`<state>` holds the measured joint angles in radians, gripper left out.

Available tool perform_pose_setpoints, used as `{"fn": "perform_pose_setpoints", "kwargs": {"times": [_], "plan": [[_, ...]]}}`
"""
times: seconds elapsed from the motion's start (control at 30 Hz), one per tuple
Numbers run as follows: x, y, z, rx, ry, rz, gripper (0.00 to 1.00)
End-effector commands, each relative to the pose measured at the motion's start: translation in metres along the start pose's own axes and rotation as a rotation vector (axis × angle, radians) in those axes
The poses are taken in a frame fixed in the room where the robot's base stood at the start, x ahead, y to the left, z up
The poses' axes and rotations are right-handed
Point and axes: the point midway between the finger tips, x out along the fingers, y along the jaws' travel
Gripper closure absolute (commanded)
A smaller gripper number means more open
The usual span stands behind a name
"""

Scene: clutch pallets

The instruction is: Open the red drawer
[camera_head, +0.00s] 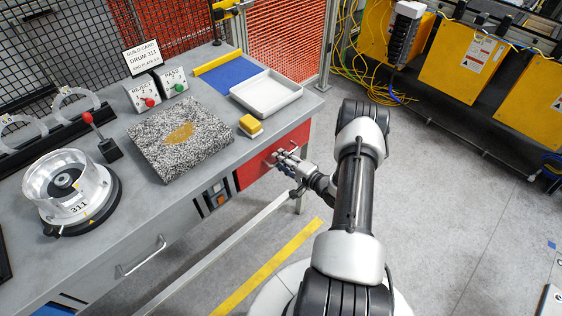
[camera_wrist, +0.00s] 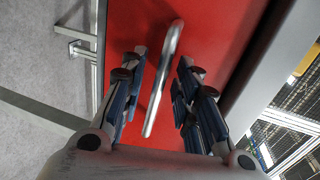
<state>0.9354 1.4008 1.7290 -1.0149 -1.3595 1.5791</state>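The red drawer (camera_head: 256,166) is in the front of the grey workbench, below the right part of the top. Its front looks flush with the bench front, so it appears closed. The drawer front (camera_wrist: 225,35) fills the middle of the wrist view. Its metal bar handle (camera_wrist: 163,80) stands between the two fingers of my gripper (camera_wrist: 160,92). The fingers are apart, with a gap visible on each side of the handle. In the head view my gripper (camera_head: 285,163) is at the drawer front, and it hides part of the handle.
Another drawer handle (camera_head: 141,256) is at the lower left.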

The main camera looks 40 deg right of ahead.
Motion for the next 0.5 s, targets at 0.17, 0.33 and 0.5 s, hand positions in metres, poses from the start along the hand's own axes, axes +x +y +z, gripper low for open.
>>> {"fn": "perform_pose_setpoints", "kwargs": {"times": [0.17, 0.33, 0.5], "plan": [[0.0074, -0.0001, 0.0005, 0.000, -0.001, 0.000, 0.71], [0.0075, -0.0003, 0.0003, 0.000, 0.000, 0.000, 0.71], [0.0074, -0.0003, 0.0003, 0.000, 0.000, 0.000, 0.79]]}}
